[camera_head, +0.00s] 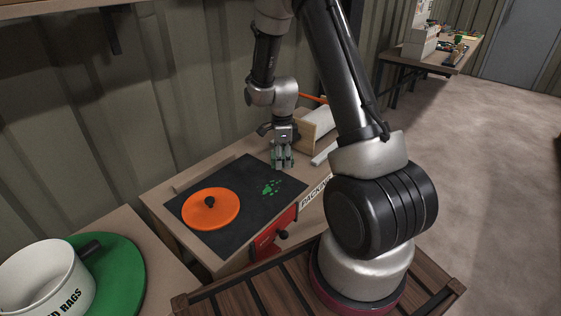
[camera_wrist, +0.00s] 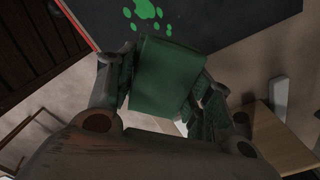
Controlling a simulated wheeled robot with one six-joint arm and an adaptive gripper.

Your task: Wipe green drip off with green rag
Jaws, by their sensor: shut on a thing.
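The green drip (camera_head: 271,187) is a cluster of bright green spots on the dark top of the cabinet, right of the orange disc. It also shows at the top of the wrist view (camera_wrist: 146,10). My gripper (camera_head: 283,160) is over the right part of the dark top, just behind the drip. It is shut on the green rag (camera_wrist: 160,78), a dark green folded block between the fingers in the wrist view. The rag is apart from the spots in the picture; whether it touches the surface I cannot tell.
An orange disc with a black knob (camera_head: 210,208) lies on the dark mat (camera_head: 240,172). A wooden holder with a white roll (camera_head: 317,124) stands behind my gripper at right.

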